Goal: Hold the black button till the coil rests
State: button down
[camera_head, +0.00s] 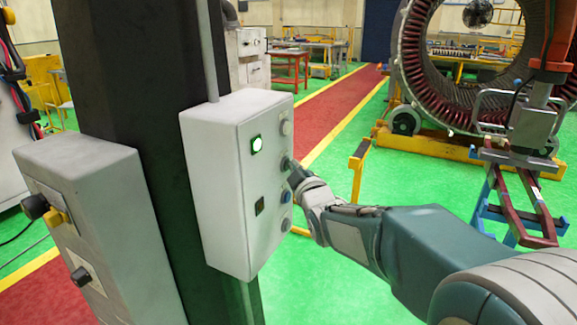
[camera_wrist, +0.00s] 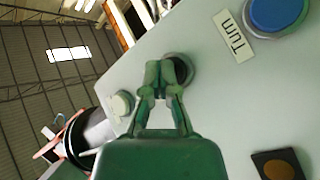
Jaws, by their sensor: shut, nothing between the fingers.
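A grey control box (camera_head: 222,180) is fixed to a dark column. My gripper (camera_head: 288,164) is shut and empty at the box's button face. In the wrist view its fingertips (camera_wrist: 157,72) are at the black button (camera_wrist: 184,68), covering part of it; I cannot tell whether it is pressed in. The dark red coil (camera_head: 543,212) is at the right in the head view, below a lifting device (camera_head: 530,127) and over a blue stand (camera_head: 490,212). I cannot tell whether the coil touches the stand.
The box also carries a white button (camera_wrist: 122,103), a blue button (camera_wrist: 276,14) labelled "Turn", a lit green lamp (camera_head: 257,144) and a dark square lamp (camera_head: 259,207). A large stator ring (camera_head: 408,60) stands behind on a yellow base. A second grey box (camera_head: 100,205) is at left.

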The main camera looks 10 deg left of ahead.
jog(key=shift+d, duration=0.1)
jog(key=shift+s+d, duration=0.25)
jog(key=shift+d, duration=0.35)
jog(key=shift+s+d, duration=0.3)
jog(key=shift+d, duration=0.5)
jog(key=shift+s+d, duration=0.25)
jog(key=shift+d, duration=0.55)
jog(key=shift+s+d, duration=0.3)
jog(key=shift+d, duration=0.5)
jog(key=s+d+f+m+g+h, duration=0.3)
jog(key=s+d+m+g+h, duration=0.2)
jog(key=s+d+m+h, duration=0.55)
jog(key=s+d+f+m+g+y, duration=0.1)
jog(key=s+d+f+m+g, duration=0.1)
jog(key=s, duration=0.9)
jog(key=s+d+f+m+g+y, duration=0.2)
jog(key=s+f+g, duration=0.2)
jog(key=s, duration=0.7)
jog(key=shift+s+d+f+g, duration=0.25)
jog(key=shift+f+g, duration=0.05)
jog(key=shift+f, duration=0.25)
